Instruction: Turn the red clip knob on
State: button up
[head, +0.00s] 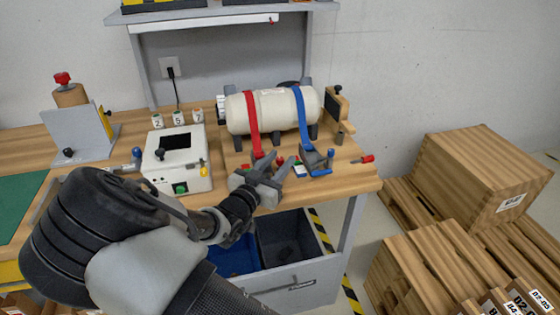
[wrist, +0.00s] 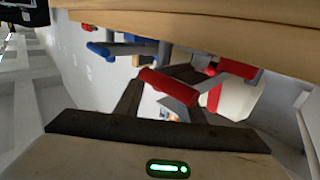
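A pale tank (head: 270,110) lies on the bench, crossed by a red strap (head: 251,112) and a blue strap (head: 301,106). The red clip's metal frame and red parts sit at the front foot of the red strap, partly hidden by my gripper (head: 278,164). In the wrist view a red cylindrical knob (wrist: 166,86) on a grey lever shows between and in front of my spread fingers (wrist: 160,92). My gripper is open, with a gap between its fingers. Contact with the knob cannot be told. Red strap parts (wrist: 237,68) show to its right.
The blue clip (head: 317,160) stands right of my gripper. Another red-handled part (head: 363,159) lies near the bench's right edge. A white box with a green button (head: 180,188) is at left. The bench's front edge is close below my gripper, above open bins (head: 288,240).

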jog(key=shift+w+d, duration=0.15)
jog(key=shift+w, duration=0.1)
grip_shut()
